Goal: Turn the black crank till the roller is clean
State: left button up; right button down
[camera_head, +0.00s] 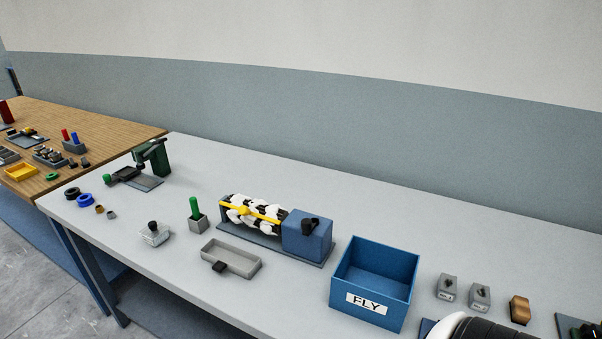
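The roller (238,217) lies in a blue-grey frame on the table. It is black with white fluffy lumps around much of its surface. A yellow bar (262,215) runs along its front. The black crank (310,225) is on the blue housing (309,240) at the roller's right end. Its exact angle is too small to tell. Neither of my grippers is in view. A white and black rounded part, probably of my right arm, shows at the bottom right edge, clear of the crank.
An open blue bin marked FLY (372,282) stands right of the roller. A shallow grey tray (231,259) lies in front of it. A grey block with a green peg (196,214) stands to its left. Small weights (448,288) are at right. Bare table lies behind the roller.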

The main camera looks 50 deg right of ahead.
aim_at(307, 224)
jog(key=z, duration=2.15)
jog(key=i+j, duration=0.05)
